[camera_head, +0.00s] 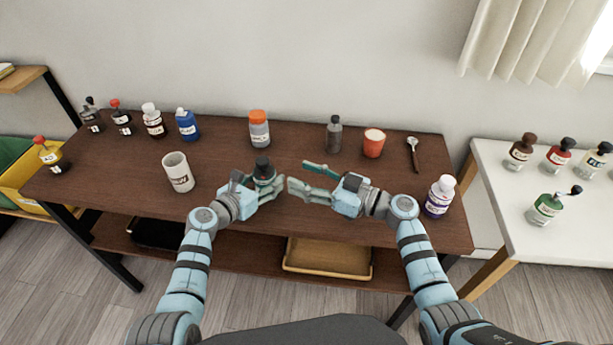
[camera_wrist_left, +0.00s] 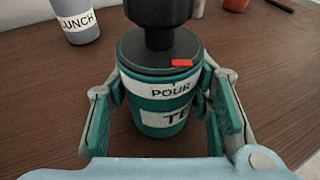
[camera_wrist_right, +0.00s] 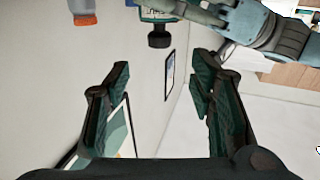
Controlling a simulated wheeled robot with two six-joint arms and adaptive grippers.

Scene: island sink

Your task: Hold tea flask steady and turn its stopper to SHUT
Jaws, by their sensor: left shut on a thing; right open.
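The tea flask (camera_wrist_left: 150,130) is teal with white labels and stands upright in the left wrist view. Its black stopper (camera_wrist_left: 158,30) has a tall knob, and a red mark (camera_wrist_left: 182,62) on the lid lies just above the word POUR. SHUT is not visible. My left gripper (camera_head: 265,187) is shut around the flask body, one finger on each side. In the head view the flask's black top (camera_head: 263,167) shows above that gripper. My right gripper (camera_head: 299,176) is open and empty, just right of the flask, fingers pointing toward it. The stopper also shows in the right wrist view (camera_wrist_right: 159,40).
An orange-lidded jar (camera_head: 259,130), grey bottle (camera_head: 334,135), red cup (camera_head: 374,143) and spoon (camera_head: 413,153) stand or lie behind. A pale mug (camera_head: 178,172) stands left, a purple-labelled bottle (camera_head: 440,196) right. Several bottles line the back left. A white table (camera_head: 500,200) holds more.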

